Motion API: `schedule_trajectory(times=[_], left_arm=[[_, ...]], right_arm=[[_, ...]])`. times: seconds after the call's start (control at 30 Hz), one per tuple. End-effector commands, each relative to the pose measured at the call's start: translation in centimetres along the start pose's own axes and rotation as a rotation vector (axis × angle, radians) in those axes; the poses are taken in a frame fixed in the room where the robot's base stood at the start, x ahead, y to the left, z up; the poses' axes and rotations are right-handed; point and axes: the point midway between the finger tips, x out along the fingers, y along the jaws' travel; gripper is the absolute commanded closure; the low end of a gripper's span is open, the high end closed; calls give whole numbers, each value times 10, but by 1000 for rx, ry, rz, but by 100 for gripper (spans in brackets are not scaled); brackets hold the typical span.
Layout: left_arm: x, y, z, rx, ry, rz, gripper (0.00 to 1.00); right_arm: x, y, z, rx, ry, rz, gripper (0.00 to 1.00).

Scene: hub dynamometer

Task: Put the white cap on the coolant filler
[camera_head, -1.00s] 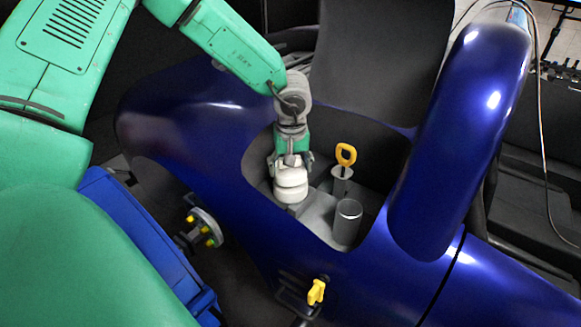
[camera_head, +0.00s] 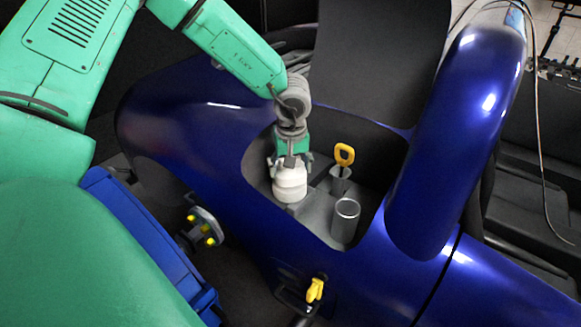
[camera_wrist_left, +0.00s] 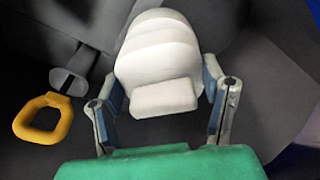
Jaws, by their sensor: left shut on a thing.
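The white cap (camera_head: 289,170) is in my left gripper (camera_head: 291,161), over the white coolant filler (camera_head: 290,190) in the recess of the blue body. Cap and filler look stacked in line, with no clear gap between them. In the left wrist view the cap (camera_wrist_left: 163,96) sits between the two fingers of my left gripper (camera_wrist_left: 160,82), with the rounded white filler (camera_wrist_left: 158,42) beyond it. Whether the cap is fully seated cannot be told. My right gripper is not in view.
A yellow ring handle (camera_head: 344,154) stands right of the filler, also seen in the wrist view (camera_wrist_left: 42,118). A grey open cylinder (camera_head: 345,222) stands nearer. The blue body (camera_head: 200,125) surrounds the recess. A yellow knob (camera_head: 315,290) is at the front.

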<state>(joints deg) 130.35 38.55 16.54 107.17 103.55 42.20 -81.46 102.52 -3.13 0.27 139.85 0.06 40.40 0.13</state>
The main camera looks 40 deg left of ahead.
Motion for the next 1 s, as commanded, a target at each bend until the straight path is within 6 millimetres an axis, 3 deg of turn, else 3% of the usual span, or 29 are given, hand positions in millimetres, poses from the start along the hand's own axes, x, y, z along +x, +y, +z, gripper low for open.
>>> schedule_trajectory(times=[0.63,0.67,1.0], left_arm=[[10,0,1,0,0,0,80],[10,0,1,-1,0,1,28],[6,0,1,0,-1,0,26]], right_arm=[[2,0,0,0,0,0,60],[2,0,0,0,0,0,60],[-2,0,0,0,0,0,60]])
